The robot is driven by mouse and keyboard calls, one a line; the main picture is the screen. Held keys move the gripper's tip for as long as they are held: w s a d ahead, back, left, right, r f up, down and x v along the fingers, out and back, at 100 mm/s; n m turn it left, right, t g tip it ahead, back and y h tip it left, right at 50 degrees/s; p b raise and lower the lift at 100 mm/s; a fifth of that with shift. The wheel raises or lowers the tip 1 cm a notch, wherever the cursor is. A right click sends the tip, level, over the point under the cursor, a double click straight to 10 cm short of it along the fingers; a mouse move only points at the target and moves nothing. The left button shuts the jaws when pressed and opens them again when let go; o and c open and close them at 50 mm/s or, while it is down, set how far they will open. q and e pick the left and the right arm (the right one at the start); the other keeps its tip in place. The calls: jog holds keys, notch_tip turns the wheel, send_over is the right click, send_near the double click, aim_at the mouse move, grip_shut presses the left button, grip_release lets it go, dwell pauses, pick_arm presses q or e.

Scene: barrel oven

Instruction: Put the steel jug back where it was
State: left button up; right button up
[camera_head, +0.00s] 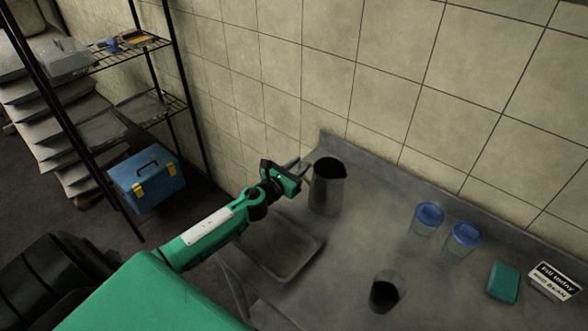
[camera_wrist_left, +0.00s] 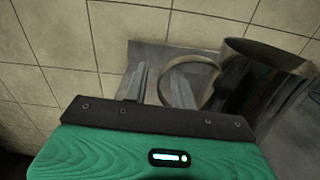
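The steel jug (camera_head: 328,190) stands upright on the grey counter, close to the back wall, in the head view. In the left wrist view the jug (camera_wrist_left: 262,85) is at the right, with its ring-shaped handle (camera_wrist_left: 188,62) toward my gripper. My left gripper (camera_head: 300,169) is at the jug's left, on the handle side. In the wrist view my left gripper's fingers (camera_wrist_left: 158,85) are apart; one appears to reach inside the handle loop and the other lies outside it. Whether a finger touches the handle I cannot tell. My right gripper is out of view.
On the counter (camera_head: 335,265) are a shallow tray (camera_head: 283,268), a dark cup (camera_head: 384,293), two blue-lidded containers (camera_head: 428,219) (camera_head: 464,239), a green block (camera_head: 503,284) and a small sign (camera_head: 555,281). A wire shelf and a blue toolbox (camera_head: 147,182) are at the left.

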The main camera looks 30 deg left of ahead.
pick_arm(q)
jog(key=shift+s, duration=0.25)
jog(key=shift+s+a+r+b, duration=0.1)
jog(key=shift+s+a+b, duration=0.3)
jog(key=shift+s, duration=1.5)
jog(key=shift+s+a+r+b, duration=0.1)
jog(key=shift+s+b, duration=0.45)
jog(key=shift+s, duration=1.4)
jog(key=shift+s+a+b, duration=0.25)
jog(key=shift+s+b, duration=0.25)
jog(key=shift+s, duration=1.4)
